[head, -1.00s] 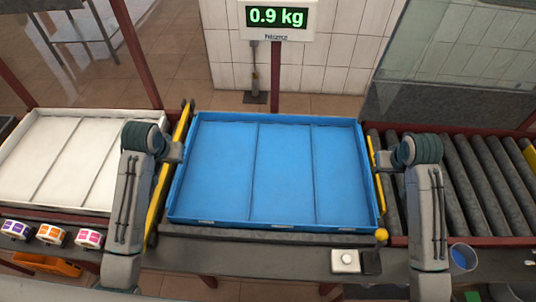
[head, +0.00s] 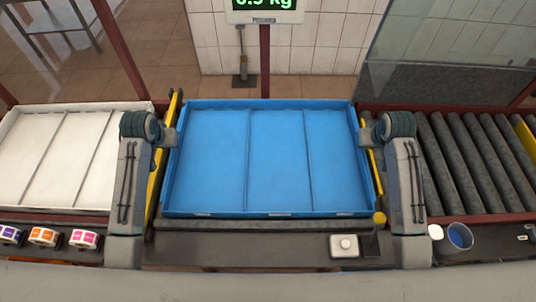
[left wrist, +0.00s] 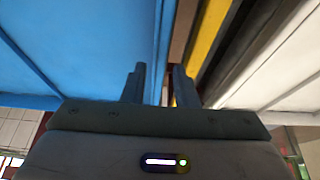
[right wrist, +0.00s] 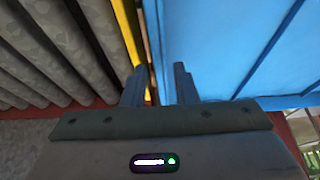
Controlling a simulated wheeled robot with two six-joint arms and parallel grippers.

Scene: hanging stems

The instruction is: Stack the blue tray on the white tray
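The blue tray (head: 280,214) is empty, with thin ribs across its floor, in the middle of the head view. The white tray (head: 55,208), also ribbed and empty, lies to its left, cut by the frame edge. My left gripper (head: 168,137) is at the blue tray's left wall; in the left wrist view its fingers (left wrist: 159,82) are apart, with the blue wall (left wrist: 163,45) running between them. My right gripper (head: 368,132) is at the right wall; its fingers (right wrist: 160,82) are apart around the blue wall edge (right wrist: 155,40). Contact is unclear.
Yellow rails (head: 157,165) flank the blue tray. A grey roller conveyor (head: 455,160) lies to the right. In front are label rolls (head: 43,236), a white button box (head: 344,246) and a cup (head: 459,237). A scale display (head: 264,8) stands behind.

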